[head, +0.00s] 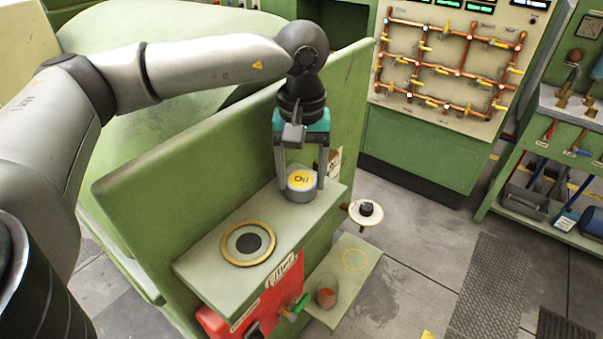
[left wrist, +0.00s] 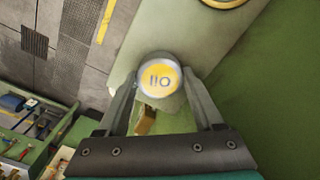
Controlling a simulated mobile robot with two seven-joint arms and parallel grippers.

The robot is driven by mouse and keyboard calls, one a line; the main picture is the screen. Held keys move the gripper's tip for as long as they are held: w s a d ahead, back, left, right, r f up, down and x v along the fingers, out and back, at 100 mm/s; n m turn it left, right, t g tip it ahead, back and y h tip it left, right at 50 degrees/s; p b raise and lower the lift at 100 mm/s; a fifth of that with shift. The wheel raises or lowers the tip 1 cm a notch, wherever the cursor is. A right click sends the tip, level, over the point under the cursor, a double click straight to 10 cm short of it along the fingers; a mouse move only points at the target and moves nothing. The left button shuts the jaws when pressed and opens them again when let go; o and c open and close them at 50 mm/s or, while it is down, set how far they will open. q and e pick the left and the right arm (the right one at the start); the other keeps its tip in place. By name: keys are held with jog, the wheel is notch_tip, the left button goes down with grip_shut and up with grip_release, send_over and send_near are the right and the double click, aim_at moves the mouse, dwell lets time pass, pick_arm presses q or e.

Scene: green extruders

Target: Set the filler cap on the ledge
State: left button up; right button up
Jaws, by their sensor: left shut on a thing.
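The filler cap (head: 300,184) is a short grey cylinder with a yellow "Oil" label on top. My left gripper (head: 302,178) is shut on it, with one finger on each side. The cap is upright at the far end of the pale green ledge (head: 205,266); I cannot tell whether it touches the surface. The left wrist view shows the cap (left wrist: 159,76) between the fingers and the ledge (left wrist: 200,35) behind it. A brass-rimmed round opening (head: 248,243) with a dark centre is at the ledge's near part. My right gripper is not in view.
A green panel (head: 190,165) rises behind the ledge. A red box (head: 268,298) with a green-handled valve is in front. A lower shelf (head: 350,285) has a yellow circle and a small cup (head: 326,293). A white disc (head: 366,213) with a black knob sticks out right.

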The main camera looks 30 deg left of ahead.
aim_at(302, 179)
pick_arm(q)
jog(key=o, duration=1.5)
jog(key=shift+r+p, duration=0.2)
jog(key=shift+p, duration=0.15)
notch_tip(302, 179, up, 12)
jog(key=shift+f+b, duration=0.1)
jog(key=shift+b, duration=0.7)
